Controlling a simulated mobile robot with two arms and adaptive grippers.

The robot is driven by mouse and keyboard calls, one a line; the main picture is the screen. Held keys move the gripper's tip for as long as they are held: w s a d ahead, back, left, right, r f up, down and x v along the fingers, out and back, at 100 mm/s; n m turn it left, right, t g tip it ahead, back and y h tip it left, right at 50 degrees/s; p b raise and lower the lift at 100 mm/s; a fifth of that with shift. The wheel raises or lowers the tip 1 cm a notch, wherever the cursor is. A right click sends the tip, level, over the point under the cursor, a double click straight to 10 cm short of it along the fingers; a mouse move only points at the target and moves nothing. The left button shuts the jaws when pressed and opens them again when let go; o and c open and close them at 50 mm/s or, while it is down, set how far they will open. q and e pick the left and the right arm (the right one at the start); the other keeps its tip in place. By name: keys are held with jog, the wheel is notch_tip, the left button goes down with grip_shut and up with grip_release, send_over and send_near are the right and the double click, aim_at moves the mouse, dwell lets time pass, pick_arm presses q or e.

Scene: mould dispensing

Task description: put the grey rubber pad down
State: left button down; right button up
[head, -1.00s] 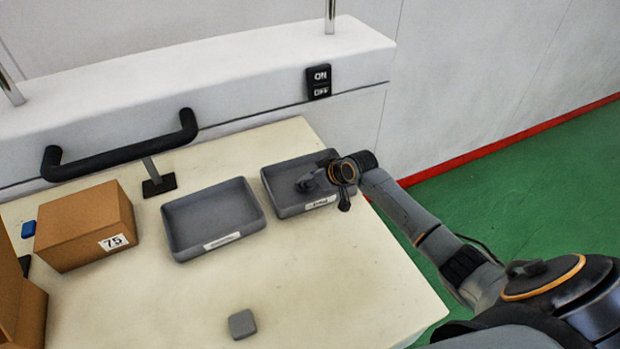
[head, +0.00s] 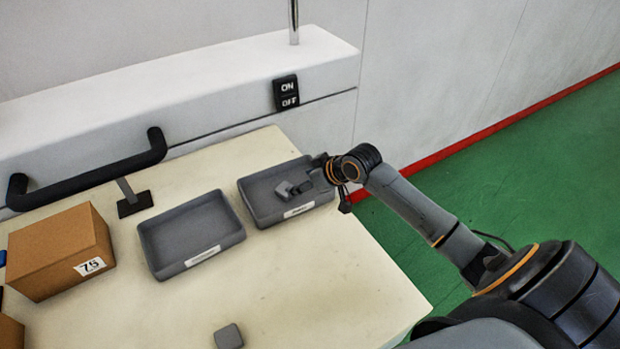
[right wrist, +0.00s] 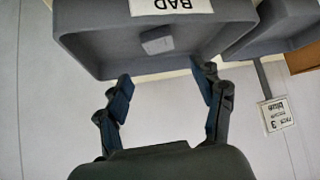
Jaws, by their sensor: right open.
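A small grey pad (right wrist: 158,44) lies inside the grey tray labelled BAD (right wrist: 100,62), as the right wrist view shows. In the head view this is the right-hand tray (head: 259,212); the pad there is hard to tell from the grey fingers. My right gripper (head: 304,178) is over this tray. In the right wrist view its two fingers (right wrist: 163,82) are spread wide, with nothing between them, and the pad lies beyond their tips. A similar grey rounded piece (head: 228,337) lies on the table near the front. My left gripper is not in view.
A second, empty grey tray (head: 190,235) stands left of the labelled one. A cardboard box (head: 55,255) stands at the left of the table (head: 300,285). A black handle (head: 90,180) and an ON/OFF switch (head: 287,93) are behind. The table's front right is clear.

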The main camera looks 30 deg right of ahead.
jog(key=shift+v, duration=1.65)
